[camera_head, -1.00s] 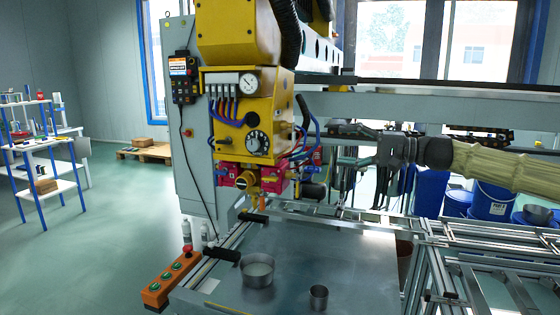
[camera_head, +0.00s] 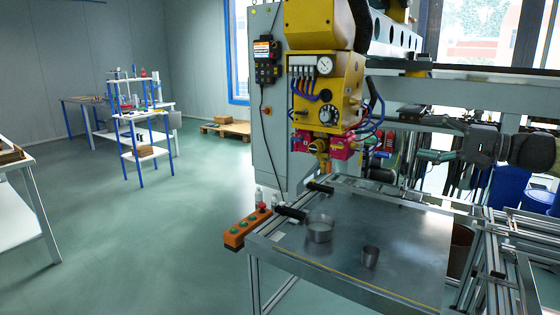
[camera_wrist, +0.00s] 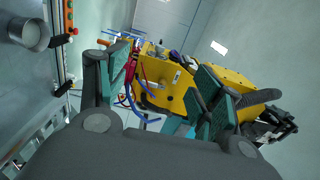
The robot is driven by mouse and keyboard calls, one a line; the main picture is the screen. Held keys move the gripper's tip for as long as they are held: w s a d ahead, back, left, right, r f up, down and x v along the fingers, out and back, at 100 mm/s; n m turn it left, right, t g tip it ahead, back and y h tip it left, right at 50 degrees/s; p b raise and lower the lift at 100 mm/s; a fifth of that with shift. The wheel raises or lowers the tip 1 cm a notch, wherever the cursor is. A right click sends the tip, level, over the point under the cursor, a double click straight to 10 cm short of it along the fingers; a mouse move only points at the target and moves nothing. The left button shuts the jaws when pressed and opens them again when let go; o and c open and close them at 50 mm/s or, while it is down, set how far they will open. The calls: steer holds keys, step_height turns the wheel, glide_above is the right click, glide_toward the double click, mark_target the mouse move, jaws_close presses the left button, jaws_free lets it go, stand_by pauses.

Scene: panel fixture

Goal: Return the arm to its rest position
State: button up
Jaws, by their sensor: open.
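My gripper (camera_head: 414,137) is at the right of the head view, pointing left toward the yellow panel unit (camera_head: 327,85), and appears apart from it. In the wrist view my gripper (camera_wrist: 158,66) shows two green fingers spread wide with nothing between them. The yellow unit (camera_wrist: 167,88) shows beyond them, with its red fittings and blue hoses. My arm (camera_head: 480,145) comes in from the right edge of the head view.
Metal rails (camera_head: 500,250) lie to the right. Open floor (camera_head: 160,240) is at left.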

steer(key=w+a+f+g+h, duration=0.15)
steer(key=a+f, duration=0.25)
steer(key=f, duration=0.5)
steer(key=a+f+g+h, duration=0.15)
steer(key=a+f, duration=0.25)
steer(key=f, duration=0.6)
steer(key=a+f+h, duration=0.2)
steer(key=a+f, duration=0.3)
steer(key=f, duration=0.4)
steer(key=s+a+f+g+h, duration=0.15)
steer(key=s+f, duration=0.25)
steer(key=f, duration=0.7)
steer(key=s+a+f+g+h, duration=0.1)
steer(key=s+a+f+h, duration=0.3)
steer(key=f, duration=0.6)
steer(key=s+d+f+n+g+h, duration=0.2)
steer(key=s+f, duration=0.9)
steer(key=s, duration=0.4)
steer(key=s+d+f+n+g+h, duration=0.1)
steer(key=s+f+n+g, duration=0.15)
steer(key=s+f, duration=1.15)
steer(key=s+d+r+n+h, duration=0.1)
steer(key=s+d+n, duration=0.1)
steer(key=s, duration=0.7)
step_height(320, 180, up, 13)
steer(key=p, duration=1.3)
steer(key=shift+w+a, duration=0.15)
